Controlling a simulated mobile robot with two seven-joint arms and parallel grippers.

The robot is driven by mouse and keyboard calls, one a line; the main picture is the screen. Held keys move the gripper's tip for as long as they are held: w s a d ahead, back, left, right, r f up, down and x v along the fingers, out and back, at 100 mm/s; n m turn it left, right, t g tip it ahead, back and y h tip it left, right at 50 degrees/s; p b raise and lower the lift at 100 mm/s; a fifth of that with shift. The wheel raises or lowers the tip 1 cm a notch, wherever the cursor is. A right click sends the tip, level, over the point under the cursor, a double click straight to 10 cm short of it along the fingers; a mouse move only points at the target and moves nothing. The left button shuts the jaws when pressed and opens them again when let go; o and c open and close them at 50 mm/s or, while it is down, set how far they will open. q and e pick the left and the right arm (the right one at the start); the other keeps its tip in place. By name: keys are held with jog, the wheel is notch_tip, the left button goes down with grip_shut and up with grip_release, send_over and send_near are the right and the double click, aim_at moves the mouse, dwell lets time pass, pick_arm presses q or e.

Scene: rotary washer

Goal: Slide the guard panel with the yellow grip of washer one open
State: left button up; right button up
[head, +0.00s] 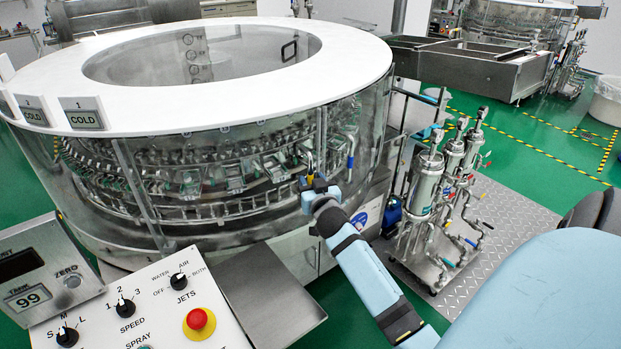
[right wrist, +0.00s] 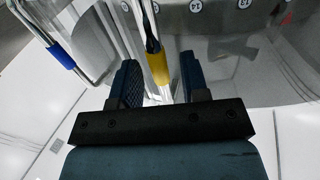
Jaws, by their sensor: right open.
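Washer one is the large round machine (head: 200,60) with a white ring top and clear curved guard panels. The yellow grip (head: 310,161) is on an upright bar at the front right of the clear guard. My right gripper (head: 319,186) is at this grip, just below and in front of it. In the right wrist view the yellow grip (right wrist: 159,69) stands between the two dark fingers (right wrist: 160,82), with space visible beside it. The jaws are open. I cannot tell whether a finger touches the bar. My left gripper is not in view.
A blue grip (head: 350,162) sits on another bar to the right; it also shows in the right wrist view (right wrist: 61,54). A control panel (head: 140,305) with a red button is at the lower left. A steel tray (head: 265,300) juts out in front. Steel canisters (head: 430,180) stand at right.

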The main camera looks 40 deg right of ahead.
jog(key=shift+w+d, duration=0.35)
jog(key=shift+w, duration=0.25)
grip_shut()
jog(key=shift+a+f, duration=0.1)
jog(key=shift+a, duration=0.05)
